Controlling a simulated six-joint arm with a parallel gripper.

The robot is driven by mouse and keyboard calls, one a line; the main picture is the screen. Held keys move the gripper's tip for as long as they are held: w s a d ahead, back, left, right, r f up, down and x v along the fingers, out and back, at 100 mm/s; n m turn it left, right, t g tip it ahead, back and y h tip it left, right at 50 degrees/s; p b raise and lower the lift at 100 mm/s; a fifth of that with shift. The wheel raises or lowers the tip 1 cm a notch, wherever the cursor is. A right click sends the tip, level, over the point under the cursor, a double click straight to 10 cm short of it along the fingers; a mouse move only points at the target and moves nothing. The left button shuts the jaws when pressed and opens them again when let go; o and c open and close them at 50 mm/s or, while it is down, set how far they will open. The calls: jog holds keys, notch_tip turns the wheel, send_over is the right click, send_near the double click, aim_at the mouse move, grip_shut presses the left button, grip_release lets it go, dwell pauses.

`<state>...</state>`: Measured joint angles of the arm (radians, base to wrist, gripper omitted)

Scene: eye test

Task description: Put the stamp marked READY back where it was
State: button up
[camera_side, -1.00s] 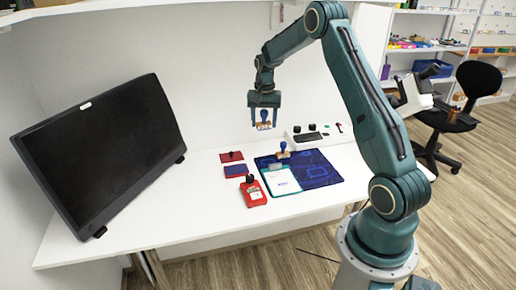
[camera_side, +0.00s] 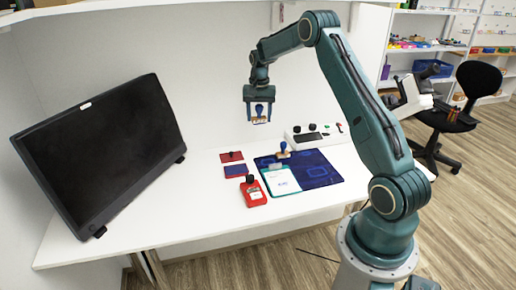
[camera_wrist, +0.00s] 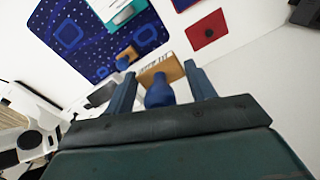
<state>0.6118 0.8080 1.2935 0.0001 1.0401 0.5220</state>
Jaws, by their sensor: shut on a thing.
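My gripper (camera_side: 260,118) is raised above the back of the white desk, shut on a stamp (camera_side: 261,120). The held stamp has a dark blue handle and a wooden base with a pale label. In the wrist view the held stamp (camera_wrist: 160,88) sits between my gripper's fingers (camera_wrist: 162,86). Its label is too small to read, so I cannot tell if it says READY. A second stamp (camera_side: 283,151) with a blue handle and wooden base stands at the back edge of the blue mat (camera_side: 325,170); it also shows in the wrist view (camera_wrist: 125,60).
A red pad (camera_side: 231,157) and a blue pad in a red case (camera_side: 235,171) lie left of the mat. A red stamper (camera_side: 252,195) stands in front. A teal-edged clipboard (camera_side: 269,186) with paper lies on the mat. A control box (camera_side: 306,138) is behind; a monitor (camera_side: 105,150) is left.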

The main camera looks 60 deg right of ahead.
send_over(259, 160)
notch_tip(259, 160, down, 12)
jog(key=shift+a+f, duration=0.15)
jog(key=shift+f, duration=0.1)
jog(key=shift+f, duration=0.1)
jog(key=shift+f, duration=2)
jog(key=shift+f, duration=0.1)
jog(key=o, duration=0.8)
notch_tip(259, 160, up, 12)
jog(key=shift+r, duration=0.1)
